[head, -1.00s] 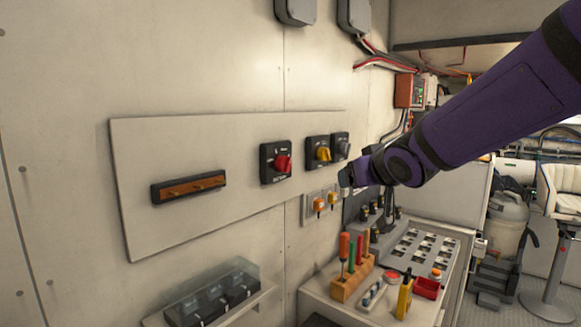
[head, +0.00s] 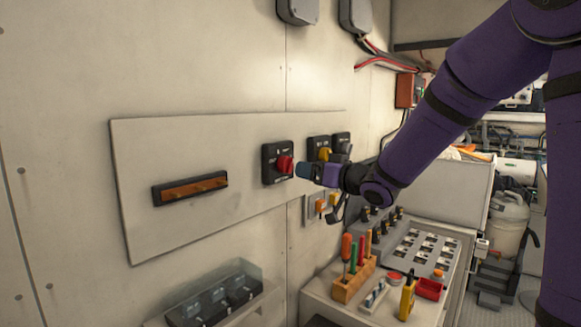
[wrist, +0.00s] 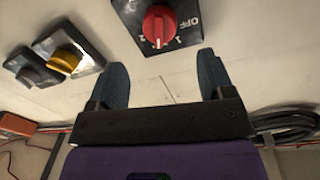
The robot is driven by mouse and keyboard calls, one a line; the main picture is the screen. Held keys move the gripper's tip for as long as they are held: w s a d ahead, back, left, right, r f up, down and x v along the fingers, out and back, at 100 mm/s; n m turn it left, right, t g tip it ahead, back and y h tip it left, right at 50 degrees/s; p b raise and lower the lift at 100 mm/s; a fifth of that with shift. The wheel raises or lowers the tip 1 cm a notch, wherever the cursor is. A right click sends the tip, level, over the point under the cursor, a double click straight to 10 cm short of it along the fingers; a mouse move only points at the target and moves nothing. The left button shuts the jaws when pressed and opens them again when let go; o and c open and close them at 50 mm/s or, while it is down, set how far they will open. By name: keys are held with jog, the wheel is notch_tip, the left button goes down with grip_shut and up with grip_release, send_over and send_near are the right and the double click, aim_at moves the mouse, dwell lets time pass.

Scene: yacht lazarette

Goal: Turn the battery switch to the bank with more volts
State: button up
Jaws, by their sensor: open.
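The battery switch is a red knob (head: 285,165) on a black plate (head: 269,153) on the pale wall panel. In the wrist view the red knob (wrist: 159,25) shows on its plate with OFF to its right and small 1 and 2 marks below. A pale mark on the knob points down, roughly between 1 and 2. My gripper (head: 303,170) is close in front of the knob, just to its right. In the wrist view my gripper (wrist: 164,75) has its blue fingers apart with nothing between them, the knob beyond the gap. No voltage reading is legible.
Beside it are a yellow switch (head: 323,154) and a grey-knobbed switch (head: 341,146). A copper bar block (head: 190,188) is on the panel's left. Below are a bench with a wooden tool block (head: 353,280) and a red tray (head: 429,290). A clear-covered case (head: 215,295) is lower left.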

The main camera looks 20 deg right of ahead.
aim_at(291, 166)
jog(key=x, duration=0.8)
jog(key=c, duration=0.9)
jog(key=n, duration=0.4)
jog(key=shift+f+n+y, duration=0.1)
jog(key=shift+n+y, duration=0.2)
jog(key=shift+n, duration=2.2)
